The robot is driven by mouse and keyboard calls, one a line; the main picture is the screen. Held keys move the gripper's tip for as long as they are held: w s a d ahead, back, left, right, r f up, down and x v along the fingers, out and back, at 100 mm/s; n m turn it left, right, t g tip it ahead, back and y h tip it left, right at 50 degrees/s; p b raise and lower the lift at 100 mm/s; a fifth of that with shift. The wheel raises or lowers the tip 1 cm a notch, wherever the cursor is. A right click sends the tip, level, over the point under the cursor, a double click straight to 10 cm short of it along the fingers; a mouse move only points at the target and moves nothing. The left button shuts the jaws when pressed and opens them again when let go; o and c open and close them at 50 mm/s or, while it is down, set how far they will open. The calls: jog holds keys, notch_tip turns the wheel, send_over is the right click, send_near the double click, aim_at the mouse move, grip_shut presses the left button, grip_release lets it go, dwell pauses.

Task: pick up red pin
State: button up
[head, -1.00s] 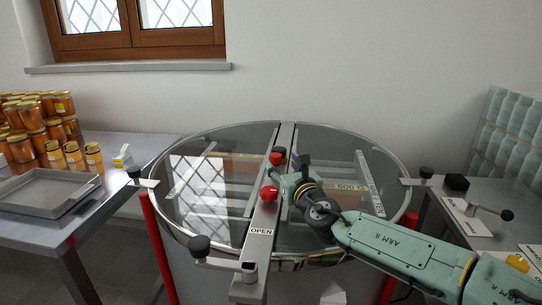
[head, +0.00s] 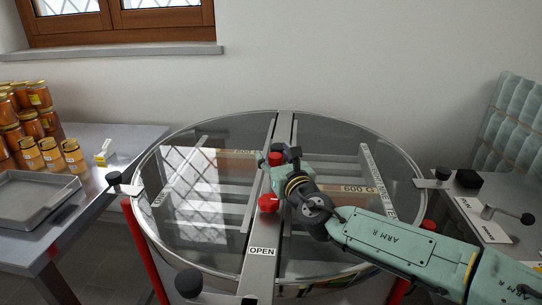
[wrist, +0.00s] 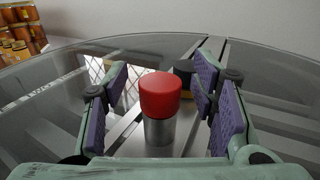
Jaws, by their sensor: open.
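The red pin, a red cap on a grey metal shank, stands upright between the fingers of my gripper (wrist: 162,82) in the wrist view; the pin's red cap (wrist: 160,97) shows clearly there. In the head view the red pin (head: 275,159) is partly hidden by my gripper (head: 278,157), on the bar across the round tank lid. My gripper is open, with purple pads on both sides of the pin and visible gaps to it. A second red knob (head: 268,203) sits on the bar nearer the camera, left of my gripper.
A black knob (wrist: 184,68) stands just behind the pin. The glass lid (head: 205,215) surrounds the bar, with an OPEN label (head: 262,251) at its near end. A left table (head: 130,140) holds jars and a grey tray (head: 35,195); a right table carries a lever (head: 508,215).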

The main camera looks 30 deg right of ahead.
jog(key=shift+s+r, duration=0.1)
jog(key=shift+c, duration=0.4)
grip_shut()
dwell(0.3)
